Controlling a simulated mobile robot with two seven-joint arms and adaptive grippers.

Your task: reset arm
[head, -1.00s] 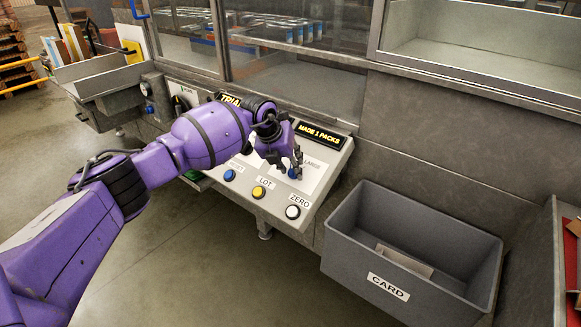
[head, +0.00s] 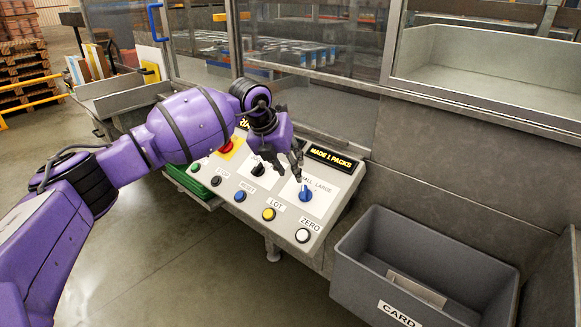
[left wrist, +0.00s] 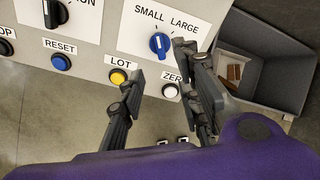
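My left gripper (head: 288,173) hangs over the sloped control panel (head: 330,178), its arm coming in from the left. In the left wrist view the fingers of the left gripper (left wrist: 163,66) are spread apart with nothing between them. The blue SMALL/LARGE knob (head: 306,193) is just beyond the fingertips and looks clear of them; it also shows in the left wrist view (left wrist: 159,43), pointing roughly up. My right gripper is in neither view.
Along the panel's front edge are blue RESET (head: 240,196), yellow LOT (head: 269,214) and white ZERO (head: 303,235) buttons. A grey CARD bin (head: 350,270) stands right of the panel. Glazed machine walls rise behind. The floor in front is open.

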